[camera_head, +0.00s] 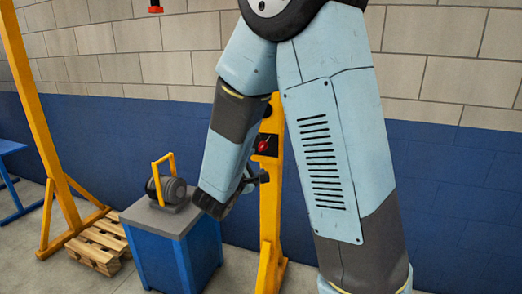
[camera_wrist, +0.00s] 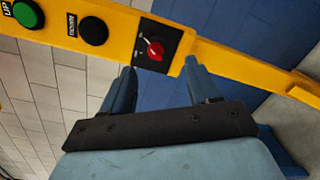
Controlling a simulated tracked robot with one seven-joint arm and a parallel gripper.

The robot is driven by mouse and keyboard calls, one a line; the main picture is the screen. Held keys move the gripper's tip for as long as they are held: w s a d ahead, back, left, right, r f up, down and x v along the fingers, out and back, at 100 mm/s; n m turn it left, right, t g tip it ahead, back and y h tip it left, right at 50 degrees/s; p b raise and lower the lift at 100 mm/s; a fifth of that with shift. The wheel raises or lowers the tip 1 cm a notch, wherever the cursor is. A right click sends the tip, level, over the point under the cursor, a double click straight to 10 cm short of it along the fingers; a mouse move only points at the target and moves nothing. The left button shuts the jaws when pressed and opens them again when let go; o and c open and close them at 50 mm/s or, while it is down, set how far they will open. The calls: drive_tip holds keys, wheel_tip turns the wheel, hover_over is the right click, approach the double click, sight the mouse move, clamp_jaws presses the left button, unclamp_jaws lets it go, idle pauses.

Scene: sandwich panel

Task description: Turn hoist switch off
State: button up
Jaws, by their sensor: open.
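The hoist switch is a red rotary knob (camera_wrist: 155,50) on a black plate, mounted on a yellow post (camera_wrist: 215,55). In the wrist view a pale mark on the knob points toward its upper left; the plate's small lettering is unreadable. The red knob also shows in the head view (camera_head: 264,146), on the yellow post (camera_head: 270,215). My gripper (camera_wrist: 160,68) is open and empty. Its two fingertips point toward the switch plate, one on each side of the knob, and look apart from it. In the head view my gripper (camera_head: 258,179) is partly hidden, just below the switch.
A green UP button (camera_wrist: 25,13) and a black button (camera_wrist: 93,30) sit on the same post. A blue cabinet (camera_head: 172,250) bearing a grey motor-like unit (camera_head: 172,190) stands left of the post. A wooden pallet (camera_head: 98,243) lies by a yellow frame (camera_head: 45,130).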

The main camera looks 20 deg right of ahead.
sight(261, 149)
drive_tip(key=shift+n+t+y, duration=0.5)
drive_tip(key=shift+n+t, duration=0.1)
drive_tip(key=shift+t, duration=0.1)
drive_tip(key=x, duration=0.4)
drive_tip(key=w+a+x, duration=0.1)
drive_tip(key=x, duration=0.8)
drive_tip(key=shift+w+a+f, duration=0.25)
drive_tip(key=shift+w+f, duration=0.1)
drive_tip(key=shift+f, duration=0.05)
drive_tip(key=shift+c, duration=0.2)
drive_tip(key=c, duration=1)
